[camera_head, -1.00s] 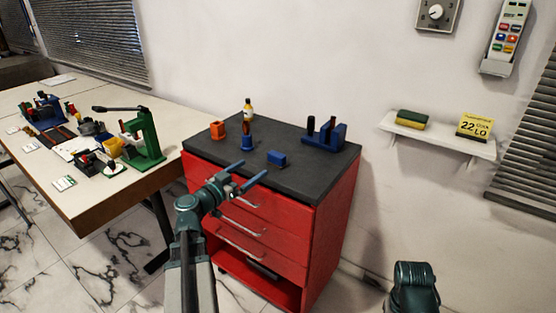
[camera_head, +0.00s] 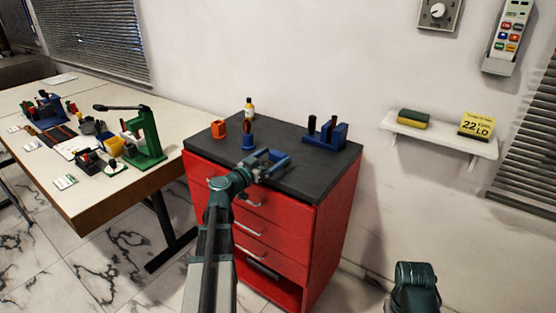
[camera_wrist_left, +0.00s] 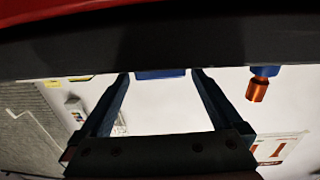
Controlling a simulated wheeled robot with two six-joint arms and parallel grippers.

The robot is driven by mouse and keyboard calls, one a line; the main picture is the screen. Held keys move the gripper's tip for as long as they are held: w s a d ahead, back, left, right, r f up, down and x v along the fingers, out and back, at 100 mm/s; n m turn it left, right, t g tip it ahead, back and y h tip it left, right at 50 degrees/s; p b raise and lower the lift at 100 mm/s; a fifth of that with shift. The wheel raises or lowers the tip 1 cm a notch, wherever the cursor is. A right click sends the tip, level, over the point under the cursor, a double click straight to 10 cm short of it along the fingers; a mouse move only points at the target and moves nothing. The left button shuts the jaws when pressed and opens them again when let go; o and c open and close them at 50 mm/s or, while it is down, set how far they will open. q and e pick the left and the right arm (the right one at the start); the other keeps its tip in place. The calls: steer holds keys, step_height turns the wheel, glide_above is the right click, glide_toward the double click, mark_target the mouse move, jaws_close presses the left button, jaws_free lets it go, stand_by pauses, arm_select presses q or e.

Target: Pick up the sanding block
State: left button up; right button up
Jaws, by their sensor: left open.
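A small blue block (camera_head: 276,156), which I take for the sanding block, lies on the dark top of the red drawer cabinet. My left gripper (camera_head: 274,159) is open, with its two blue fingers reaching in over the front part of the cabinet top, around the block. In the left wrist view the block (camera_wrist_left: 160,74) shows between the fingertips, with a gap on each side. The fingers partly hide it in the head view. My right gripper is out of view; only part of my right arm shows at lower right.
On the cabinet top (camera_head: 315,180) stand an orange cup (camera_head: 219,129), a blue holder (camera_head: 247,142) with a brown piece, a yellow bottle (camera_head: 249,108) and a blue fixture (camera_head: 325,138). A wall shelf (camera_head: 445,137) holds a green-yellow block (camera_head: 413,119). A cluttered workbench (camera_head: 105,205) is at left.

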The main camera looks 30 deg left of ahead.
arm_select(q)
steer(key=shift+w, duration=0.7)
steer(key=shift+s, duration=0.1)
steer(key=c, duration=1.3)
steer(key=shift+r, duration=0.2)
